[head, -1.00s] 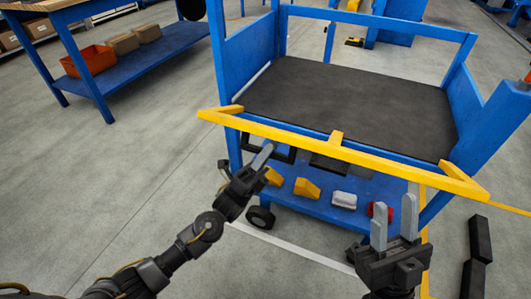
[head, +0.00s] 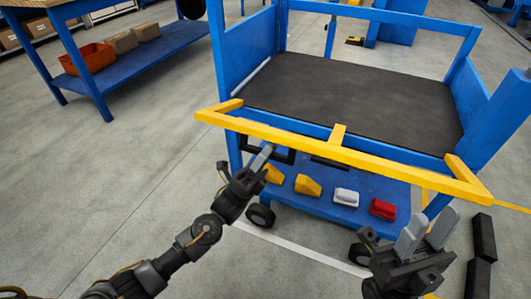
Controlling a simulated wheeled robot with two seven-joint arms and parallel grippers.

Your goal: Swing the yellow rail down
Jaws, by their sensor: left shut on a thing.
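The yellow rail (head: 285,137) runs across the near side of the blue cart (head: 236,65), with short arms at its ends and a stub in the middle. It sits at about the deck's front edge. A black handle (head: 285,157) hangs below the rail's left part, and a second dark handle (head: 328,163) shows under its middle. My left gripper (head: 264,155) is shut on the left handle; its fingertips are partly hidden. My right gripper (head: 428,228) is open and empty, below and in front of the rail's right end.
The cart's lower shelf (head: 288,207) holds yellow, white and red items. Black blocks (head: 483,235) lie on the floor at the right. A blue workbench (head: 150,62) with an orange bin (head: 88,58) stands at the back left. The floor at left is clear.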

